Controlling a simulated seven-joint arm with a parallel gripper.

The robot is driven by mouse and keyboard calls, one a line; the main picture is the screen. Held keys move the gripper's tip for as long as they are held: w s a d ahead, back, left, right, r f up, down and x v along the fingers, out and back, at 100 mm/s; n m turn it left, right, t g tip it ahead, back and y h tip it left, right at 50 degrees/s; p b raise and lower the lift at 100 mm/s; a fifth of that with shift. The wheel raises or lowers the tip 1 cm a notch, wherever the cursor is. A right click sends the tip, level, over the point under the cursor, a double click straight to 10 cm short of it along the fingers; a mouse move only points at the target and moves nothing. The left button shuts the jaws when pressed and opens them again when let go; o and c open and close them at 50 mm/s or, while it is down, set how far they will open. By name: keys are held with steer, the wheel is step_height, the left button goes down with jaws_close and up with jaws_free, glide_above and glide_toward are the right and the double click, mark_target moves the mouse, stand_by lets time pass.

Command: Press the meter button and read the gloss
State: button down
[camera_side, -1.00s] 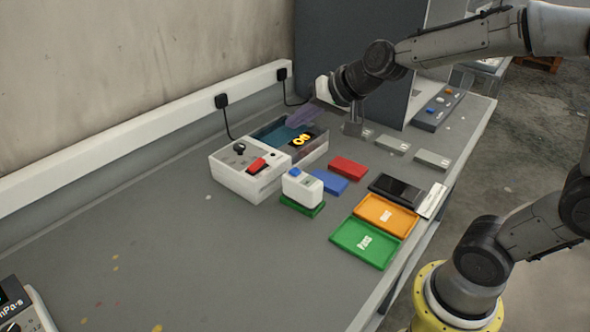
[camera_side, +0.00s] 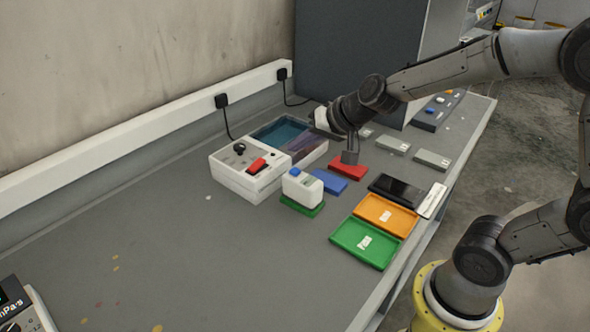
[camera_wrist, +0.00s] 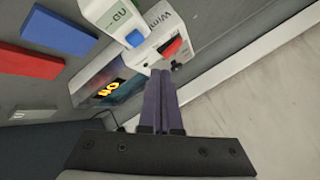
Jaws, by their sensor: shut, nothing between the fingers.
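The gloss meter (camera_side: 302,188) is a small white box with a blue button (camera_side: 295,172) on top. It sits on a green panel (camera_side: 301,209) on the bench. In the wrist view the meter (camera_wrist: 103,12) shows at the top with its blue button (camera_wrist: 134,38) and a display with "GU"; I cannot read a number. My gripper (camera_wrist: 160,73) is shut and empty, its purple fingers side by side. They are apart from the button, below it in the wrist view. In the side view the fingers lie in front of the dark-windowed box behind the meter.
A white unit (camera_side: 240,178) with a red switch stands left of the meter. Blue (camera_side: 329,182) and red (camera_side: 348,172) panels lie behind it. Orange (camera_side: 385,214) and green (camera_side: 364,243) trays lie to the right. The bench front left is mostly clear.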

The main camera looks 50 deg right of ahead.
mark_target(299, 176)
steer(key=shift+f, duration=1.75)
steer(key=shift+f, duration=0.25)
stand_by(0.7)
steer(key=shift+f, duration=0.15)
steer(key=shift+f, duration=0.5)
stand_by(0.9)
steer(key=shift+r, duration=0.9)
steer(key=shift+r, duration=2.5)
